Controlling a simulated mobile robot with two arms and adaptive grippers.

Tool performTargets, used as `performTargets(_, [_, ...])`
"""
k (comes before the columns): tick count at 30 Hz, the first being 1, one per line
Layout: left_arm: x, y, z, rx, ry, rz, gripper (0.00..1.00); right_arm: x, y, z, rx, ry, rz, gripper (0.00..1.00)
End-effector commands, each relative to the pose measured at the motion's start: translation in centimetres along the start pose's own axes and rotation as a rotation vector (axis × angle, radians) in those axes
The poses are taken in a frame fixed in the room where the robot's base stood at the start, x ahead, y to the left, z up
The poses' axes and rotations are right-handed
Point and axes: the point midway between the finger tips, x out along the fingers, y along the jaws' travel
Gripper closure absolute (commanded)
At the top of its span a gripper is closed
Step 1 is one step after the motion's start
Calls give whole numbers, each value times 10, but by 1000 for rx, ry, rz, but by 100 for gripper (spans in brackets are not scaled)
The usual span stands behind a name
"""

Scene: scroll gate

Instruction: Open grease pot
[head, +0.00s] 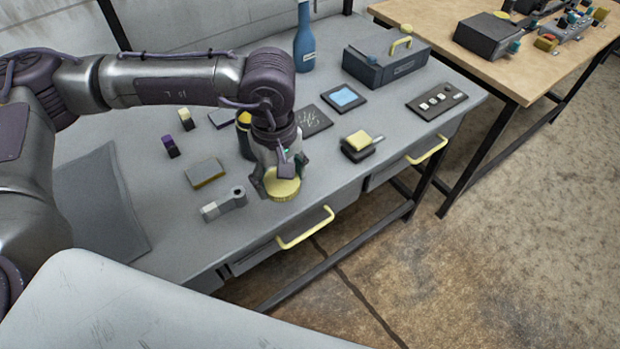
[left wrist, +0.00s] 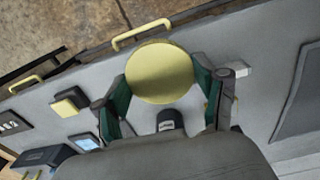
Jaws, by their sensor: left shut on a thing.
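The grease pot shows as a round yellow lid (head: 281,185) near the front edge of the grey workbench. My left gripper (head: 279,180) comes down over it from above, with its fingers at the lid's sides. In the left wrist view the yellow lid (left wrist: 161,71) sits between the two green-padded fingers of the left gripper (left wrist: 164,88), which is shut on it. The pot's body under the lid is mostly hidden. I cannot tell whether the lid is seated or loose. My right gripper is not in view.
A grey clamp-like tool (head: 224,204) and a grey-yellow block (head: 205,173) lie left of the pot. A yellow-and-black block (head: 358,146) lies to the right. A dark toolbox (head: 386,64) and blue bottle (head: 304,40) stand behind. A yellow drawer handle (head: 306,229) juts out in front.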

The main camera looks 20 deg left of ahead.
Motion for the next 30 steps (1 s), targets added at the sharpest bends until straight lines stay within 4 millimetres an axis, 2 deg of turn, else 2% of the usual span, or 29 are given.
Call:
performTargets(15, [-3, 62, 11, -1263, -4, -1, 71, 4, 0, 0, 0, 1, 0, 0])
performTargets(30, [-4, 106, 31, -2499, -4, -4, 71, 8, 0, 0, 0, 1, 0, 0])
